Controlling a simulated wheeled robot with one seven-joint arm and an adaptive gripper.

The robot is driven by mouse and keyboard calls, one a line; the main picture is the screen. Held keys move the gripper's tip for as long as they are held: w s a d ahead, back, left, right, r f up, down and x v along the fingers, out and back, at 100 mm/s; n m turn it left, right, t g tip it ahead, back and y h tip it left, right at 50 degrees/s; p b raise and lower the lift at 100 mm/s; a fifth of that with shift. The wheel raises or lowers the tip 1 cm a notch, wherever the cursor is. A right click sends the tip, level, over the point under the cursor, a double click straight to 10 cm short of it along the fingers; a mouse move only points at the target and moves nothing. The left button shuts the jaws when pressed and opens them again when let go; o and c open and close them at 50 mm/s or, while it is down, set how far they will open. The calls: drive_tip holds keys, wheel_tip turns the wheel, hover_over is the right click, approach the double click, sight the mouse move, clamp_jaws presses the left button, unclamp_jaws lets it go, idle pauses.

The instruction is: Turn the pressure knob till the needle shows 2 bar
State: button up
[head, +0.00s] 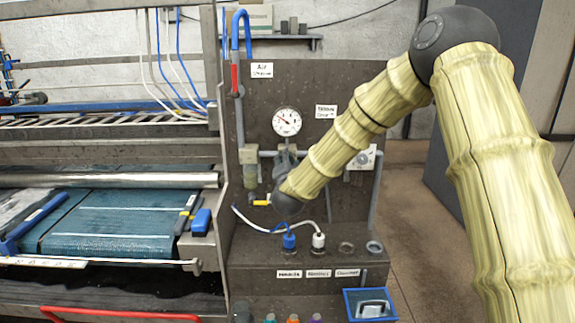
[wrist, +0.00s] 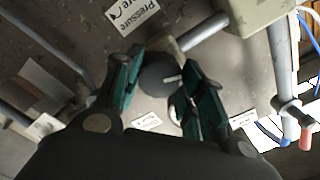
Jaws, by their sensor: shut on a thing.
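The round white pressure gauge (head: 287,121) is on the dark panel in the head view. Its needle seems to point to the upper left; the scale is too small to read. The dark round pressure knob (wrist: 157,74) shows in the wrist view, with a pale mark on its face. My gripper (wrist: 161,77) has its two teal-padded fingers on either side of the knob, shut on it. In the head view my wrist and arm cover the knob, below the gauge. A label reading "Pressure" (wrist: 139,14) shows at the top of the wrist view.
A grey pipe (head: 375,195) and a pale valve box (head: 361,158) are right of my wrist. Blue and white hose fittings (head: 318,240) stand on the ledge below. A blue bin (head: 370,304) is lower right. The rug machine (head: 120,225) fills the left.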

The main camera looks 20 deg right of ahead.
drive_tip(key=shift+s+a+f+n, duration=0.1)
drive_tip(key=shift+f+n, duration=0.1)
drive_tip(key=shift+n, duration=0.1)
drive_tip(key=o, duration=1)
drive_tip(key=shift+r, duration=0.1)
drive_tip(key=v, duration=1.2)
drive_tip(key=shift+b+v, duration=0.8)
drive_tip(key=shift+v, duration=3.65)
drive_tip(key=shift+r, duration=0.1)
